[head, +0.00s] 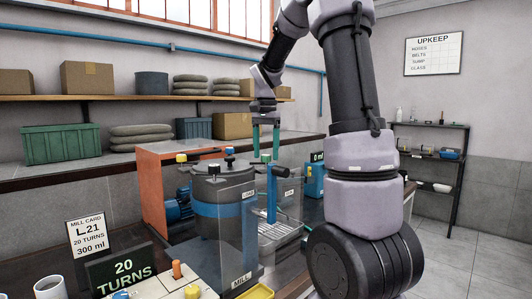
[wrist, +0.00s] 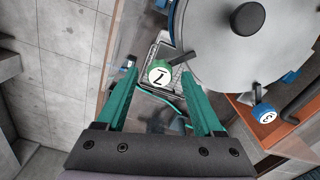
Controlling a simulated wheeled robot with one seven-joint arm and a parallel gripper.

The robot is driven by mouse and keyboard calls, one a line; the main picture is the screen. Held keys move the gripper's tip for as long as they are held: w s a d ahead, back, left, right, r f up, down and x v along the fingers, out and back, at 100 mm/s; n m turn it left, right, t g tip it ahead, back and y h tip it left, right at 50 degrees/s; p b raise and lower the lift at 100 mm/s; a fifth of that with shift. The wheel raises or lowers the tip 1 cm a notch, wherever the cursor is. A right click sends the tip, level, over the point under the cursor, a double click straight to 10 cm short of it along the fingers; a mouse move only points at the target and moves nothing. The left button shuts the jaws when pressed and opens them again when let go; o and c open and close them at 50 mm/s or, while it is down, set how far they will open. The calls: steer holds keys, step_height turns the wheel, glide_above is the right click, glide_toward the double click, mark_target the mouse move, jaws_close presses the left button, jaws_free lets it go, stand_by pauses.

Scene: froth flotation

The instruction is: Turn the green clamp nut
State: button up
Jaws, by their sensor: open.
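The green clamp nut (wrist: 160,72), marked with a number that looks like 1, sits at the edge of the mill's grey lid (wrist: 215,60) in the wrist view. A dark bar runs from it towards the lid. My gripper (wrist: 158,85) is open and empty, its green fingers on either side of the nut in that view. I cannot tell the height gap or any contact. In the head view my gripper (head: 265,148) points down at the right side of the mill (head: 222,225). The nut is small and hard to make out there.
An orange frame (head: 150,190) is behind the mill. A wire tray (head: 280,232) lies right of it. A card (head: 87,235) and a turns sign (head: 120,270) stand front left.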

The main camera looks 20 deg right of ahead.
steer(key=shift+f, duration=0.3)
jaws_close()
